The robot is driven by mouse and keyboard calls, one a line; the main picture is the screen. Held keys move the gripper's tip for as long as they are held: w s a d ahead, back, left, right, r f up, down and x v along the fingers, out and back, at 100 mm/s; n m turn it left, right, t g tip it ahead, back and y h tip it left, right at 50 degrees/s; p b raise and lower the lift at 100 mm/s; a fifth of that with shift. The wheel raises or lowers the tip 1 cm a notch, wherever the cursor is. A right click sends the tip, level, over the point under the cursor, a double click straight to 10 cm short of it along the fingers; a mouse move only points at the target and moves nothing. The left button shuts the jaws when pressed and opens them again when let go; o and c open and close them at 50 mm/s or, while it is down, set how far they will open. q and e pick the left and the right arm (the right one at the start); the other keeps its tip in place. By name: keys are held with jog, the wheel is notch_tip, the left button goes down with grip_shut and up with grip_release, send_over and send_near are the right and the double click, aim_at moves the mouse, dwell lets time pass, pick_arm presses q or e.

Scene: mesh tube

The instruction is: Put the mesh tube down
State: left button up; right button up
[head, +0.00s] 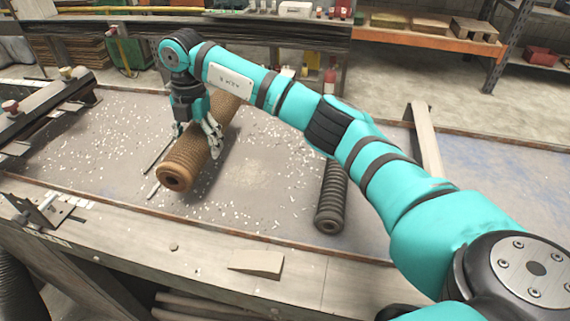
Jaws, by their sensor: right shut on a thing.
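The mesh tube (196,155) is a brown, ridged cylinder with a round hole in its near end. It lies slanted over the grey worktable (275,172), near end toward the lower left. Its far part is partly behind my right arm. My right gripper (196,140) comes down from above and is shut on the tube around its middle. I cannot tell whether the tube touches the table or hangs just above it. My left gripper is not in view.
Thin dark rods (160,165) and pale chips lie around. A wooden wedge (257,263) lies on the front ledge. A clamp rail (45,115) is at left.

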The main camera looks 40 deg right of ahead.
jog(key=s+d+p, duration=0.1)
jog(key=s+d, duration=0.2)
jog(key=d, duration=0.1)
jog(key=s+d+p, duration=0.1)
jog(key=s+d, duration=0.2)
jog(key=d, duration=0.1)
jog(key=s+d+f+p, duration=0.1)
jog(key=s+d+p, duration=0.1)
jog(key=s+d, duration=0.1)
jog(key=shift+d+f, duration=0.1)
jog(key=shift+d, duration=0.8)
notch_tip(320, 180, down, 3)
jog(key=shift+s+d+f+p, duration=0.1)
jog(key=shift+s+p, duration=0.05)
jog(key=shift+p, duration=0.5)
jog(key=shift+f, duration=0.2)
jog(key=shift+f, duration=0.25)
jog(key=o, duration=1.6)
jog(key=shift+o, duration=0.2)
jog(key=shift+r, duration=0.1)
